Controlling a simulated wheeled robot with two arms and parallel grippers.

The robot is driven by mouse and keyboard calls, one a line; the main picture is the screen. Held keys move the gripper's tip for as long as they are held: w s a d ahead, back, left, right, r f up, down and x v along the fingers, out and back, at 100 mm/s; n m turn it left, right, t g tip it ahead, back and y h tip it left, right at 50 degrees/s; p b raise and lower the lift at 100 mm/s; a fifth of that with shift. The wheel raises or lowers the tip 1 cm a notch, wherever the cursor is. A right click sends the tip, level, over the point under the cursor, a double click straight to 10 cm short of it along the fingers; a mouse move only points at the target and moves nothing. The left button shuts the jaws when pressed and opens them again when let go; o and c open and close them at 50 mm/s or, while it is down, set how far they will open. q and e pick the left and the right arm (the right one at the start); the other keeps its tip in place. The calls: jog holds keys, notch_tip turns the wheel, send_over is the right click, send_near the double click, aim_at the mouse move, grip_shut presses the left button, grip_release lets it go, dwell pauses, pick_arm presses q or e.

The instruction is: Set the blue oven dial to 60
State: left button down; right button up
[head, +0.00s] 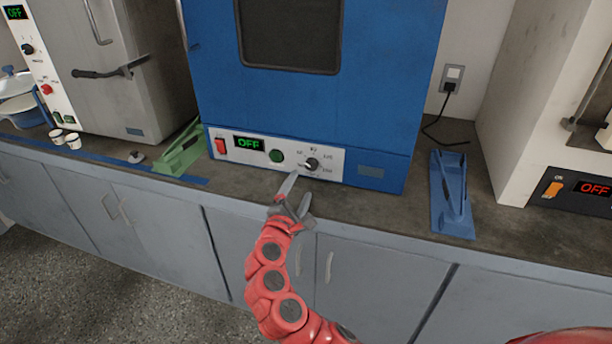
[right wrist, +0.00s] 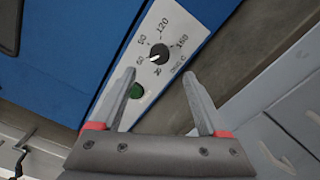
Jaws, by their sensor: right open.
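The blue oven (head: 400,90) stands on the counter with a white control panel at its base. Its dark round dial (head: 312,165) sits at the panel's right, and its green display (head: 249,143) reads OFF. In the right wrist view the dial (right wrist: 159,54) has numbers around it, and its white pointer mark faces the lower left side of the scale; the exact reading is too small to tell. My right gripper (head: 298,187) is open and empty just in front of and below the dial, apart from it. The right wrist view shows both fingers (right wrist: 160,74) spread, with the dial beyond them. My left gripper is not in view.
A green button (head: 277,156) and red switch (head: 220,146) are left of the dial. A green stand (head: 181,150) and a blue stand (head: 452,200) flank the oven. A grey machine (head: 150,80) stands left, a white one (head: 545,80) right. The counter's front edge runs below.

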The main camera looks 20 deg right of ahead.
jog(key=v, duration=0.9)
